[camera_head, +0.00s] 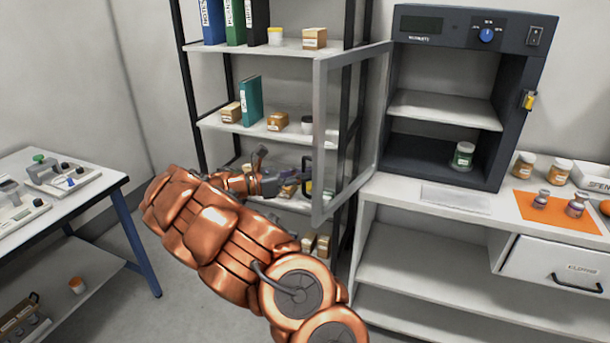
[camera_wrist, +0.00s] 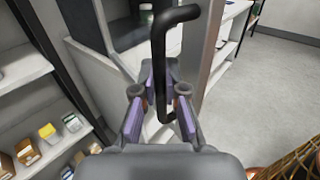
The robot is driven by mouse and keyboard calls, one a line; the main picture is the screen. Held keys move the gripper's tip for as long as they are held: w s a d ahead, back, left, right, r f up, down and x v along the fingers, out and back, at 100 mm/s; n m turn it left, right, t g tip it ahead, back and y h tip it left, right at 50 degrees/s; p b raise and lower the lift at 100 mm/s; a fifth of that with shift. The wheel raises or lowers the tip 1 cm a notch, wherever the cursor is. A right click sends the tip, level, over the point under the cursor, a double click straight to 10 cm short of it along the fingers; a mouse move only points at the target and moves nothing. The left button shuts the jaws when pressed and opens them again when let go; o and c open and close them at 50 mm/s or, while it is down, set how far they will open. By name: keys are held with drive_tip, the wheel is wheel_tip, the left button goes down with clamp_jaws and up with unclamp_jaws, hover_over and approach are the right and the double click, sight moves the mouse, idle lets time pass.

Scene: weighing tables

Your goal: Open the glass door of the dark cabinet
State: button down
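The dark cabinet (camera_head: 488,115) stands on the white bench, its front uncovered. Its glass door (camera_head: 318,125), in a grey frame, is hinged on the cabinet's left side and stands swung wide open to the left. The black door handle (camera_head: 307,174) is on the door's free edge; it also shows in the wrist view (camera_wrist: 158,55) as an upright bar. My gripper (camera_head: 292,182) is at the handle. In the wrist view my gripper (camera_wrist: 160,92) has its purple-padded fingers apart, with the handle's lower part between them and gaps visible. Whether a finger touches it I cannot tell.
A shelf rack (camera_head: 245,127) with binders and boxes stands behind the door and my arm. A green-labelled jar (camera_head: 463,156) is inside the cabinet. An orange mat (camera_head: 556,212) with weights lies on the bench. A table (camera_head: 75,207) with instruments is at left.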

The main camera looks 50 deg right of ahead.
drive_tip(key=c, duration=1.4)
unclamp_jaws()
drive_tip(key=shift+w+a, duration=0.1)
drive_tip(key=shift+w, duration=0.5)
drive_tip(key=shift+o, duration=1)
drive_tip(key=shift+s, duration=0.15)
drive_tip(key=v, duration=1.2)
drive_tip(key=shift+s, duration=0.1)
